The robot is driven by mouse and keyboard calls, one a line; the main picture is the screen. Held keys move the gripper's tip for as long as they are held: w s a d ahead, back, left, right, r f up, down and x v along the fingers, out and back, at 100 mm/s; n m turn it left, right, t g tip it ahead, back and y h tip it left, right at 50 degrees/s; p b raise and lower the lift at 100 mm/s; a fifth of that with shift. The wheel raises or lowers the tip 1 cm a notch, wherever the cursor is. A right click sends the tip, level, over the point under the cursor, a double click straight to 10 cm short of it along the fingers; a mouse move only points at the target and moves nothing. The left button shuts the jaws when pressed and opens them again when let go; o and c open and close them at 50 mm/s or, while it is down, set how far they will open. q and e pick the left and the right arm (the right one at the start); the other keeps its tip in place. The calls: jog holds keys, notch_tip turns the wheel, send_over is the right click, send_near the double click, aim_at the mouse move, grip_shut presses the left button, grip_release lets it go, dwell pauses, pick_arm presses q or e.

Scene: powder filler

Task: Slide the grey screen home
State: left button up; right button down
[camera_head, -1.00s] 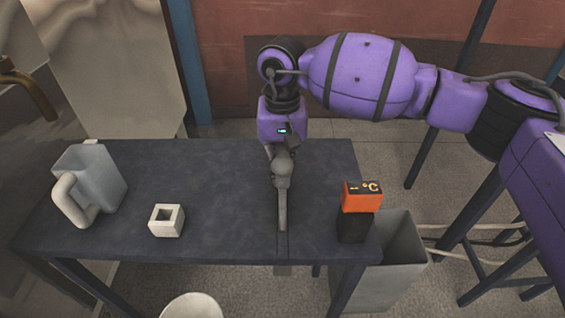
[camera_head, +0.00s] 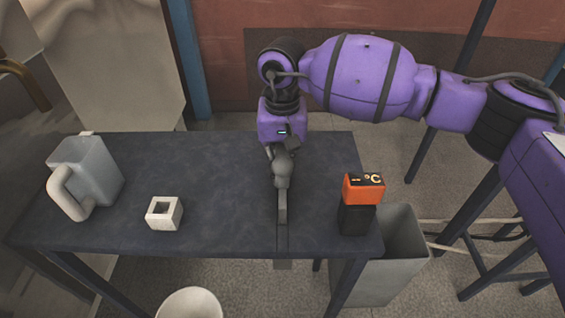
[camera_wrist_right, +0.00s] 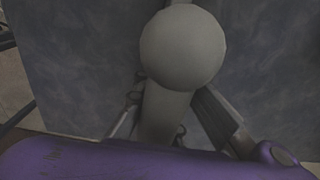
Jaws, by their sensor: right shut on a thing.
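The grey screen (camera_head: 282,205) is a narrow grey piece set lengthwise in a dark track (camera_head: 282,245) that runs across the dark table to its front edge. My right gripper (camera_head: 281,150) reaches down over its far part and is shut on it. In the right wrist view a round grey knob (camera_wrist_right: 183,47) stands above a pale bar (camera_wrist_right: 162,115), with the dark fingers on either side of the bar. The exact contact is partly hidden by my purple wrist. My left gripper is not in view.
On the dark table (camera_head: 110,225), a grey jug (camera_head: 97,170) and a white square block with a hole (camera_head: 154,218) stand left. An orange-and-black device (camera_head: 361,192) stands right. A grey bin (camera_head: 385,270) and a white round container (camera_head: 188,303) are below the front edge.

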jog(key=shift+f+b, duration=0.55)
jog(key=shift+f, duration=0.6)
jog(key=c, duration=1.8)
grip_release()
jog(key=shift+o, duration=0.3)
notch_tip(320, 180, up, 12)
jog(key=shift+r, duration=0.1)
